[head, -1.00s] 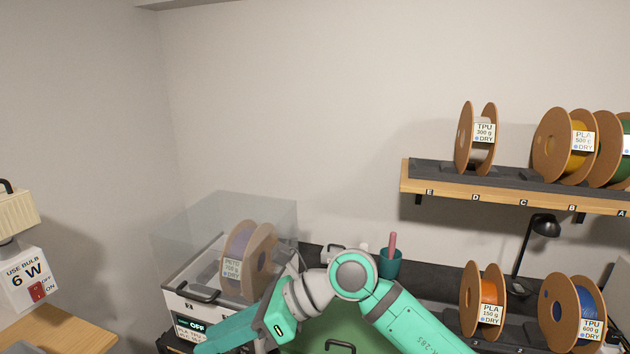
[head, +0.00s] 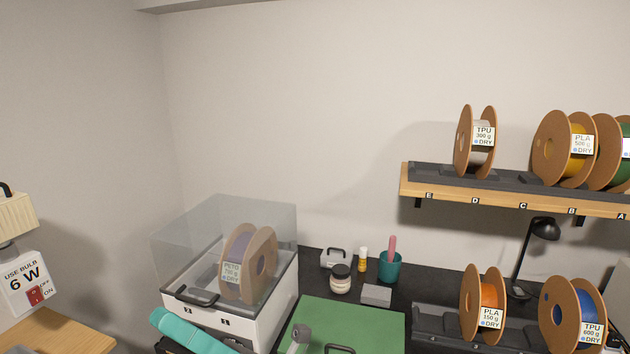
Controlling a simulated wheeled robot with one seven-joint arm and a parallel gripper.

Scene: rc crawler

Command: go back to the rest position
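My teal arm shows only in part at the bottom left of the head view, in front of the white dryer box (head: 268,322). A small grey part of it shows by the green mat. My gripper is out of the picture, so its fingers cannot be seen. The dryer box has a clear cover and holds a spool labelled PETG (head: 238,262).
A green mat (head: 350,322) lies on the dark bench. Behind it stand a jar (head: 340,280), a small yellow bottle (head: 363,262) and a teal cup (head: 390,267). An orange spool (head: 487,295) and a blue spool (head: 590,305) stand at the right, below a shelf (head: 440,192) with several spools.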

